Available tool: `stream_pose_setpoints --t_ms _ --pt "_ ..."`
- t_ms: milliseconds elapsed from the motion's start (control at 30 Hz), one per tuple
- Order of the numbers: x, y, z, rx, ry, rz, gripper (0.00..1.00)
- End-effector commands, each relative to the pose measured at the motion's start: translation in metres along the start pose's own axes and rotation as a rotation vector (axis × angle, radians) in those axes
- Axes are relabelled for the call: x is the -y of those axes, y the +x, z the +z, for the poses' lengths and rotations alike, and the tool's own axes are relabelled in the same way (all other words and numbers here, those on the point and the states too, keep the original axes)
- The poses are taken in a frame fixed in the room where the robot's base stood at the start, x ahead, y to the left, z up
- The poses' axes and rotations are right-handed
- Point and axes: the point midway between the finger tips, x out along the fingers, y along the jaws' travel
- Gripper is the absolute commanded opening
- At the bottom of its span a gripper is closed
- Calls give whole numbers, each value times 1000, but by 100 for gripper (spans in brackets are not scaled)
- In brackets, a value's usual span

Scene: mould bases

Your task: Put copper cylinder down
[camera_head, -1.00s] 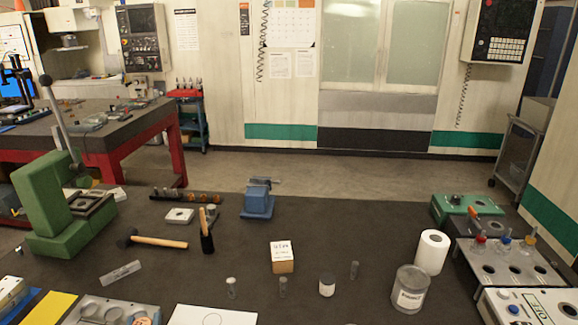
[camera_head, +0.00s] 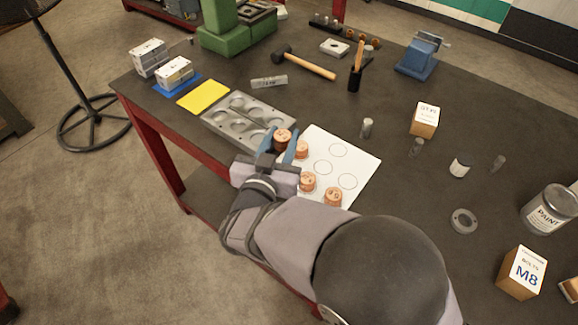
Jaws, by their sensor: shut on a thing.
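My gripper (camera_head: 279,142) has its blue fingers shut on a dark-topped copper cylinder (camera_head: 282,137), held upright at the border between the grey tray and the white sheet. I cannot tell its height above them. The grey tray (camera_head: 212,122) with round recesses lies just left of it. The white sheet (camera_head: 362,161) with drawn circles lies to the right. Another copper cylinder (camera_head: 302,149) stands beside the right finger on the sheet. Two more copper cylinders, one (camera_head: 307,181) near the wrist and one (camera_head: 333,197) further right, stand at the sheet's near side.
A hammer (camera_head: 310,66) and small clear cylinder (camera_head: 367,127) lie beyond the sheet. A box (camera_head: 425,119), paint tin (camera_head: 550,209) and grey ring (camera_head: 463,221) stand right. The table's red-edged front is close.

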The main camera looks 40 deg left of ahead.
Motion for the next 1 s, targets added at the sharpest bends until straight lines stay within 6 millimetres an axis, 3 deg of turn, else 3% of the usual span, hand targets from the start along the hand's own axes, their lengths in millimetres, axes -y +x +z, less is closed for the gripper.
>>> stream_pose_setpoints --t_ms 267,667,1000 --pt "0 0 0 -3 0 0 0" --pt "0 8 50 -2 -2 1 0" --pt "0 10 61 -2 -1 0 0"
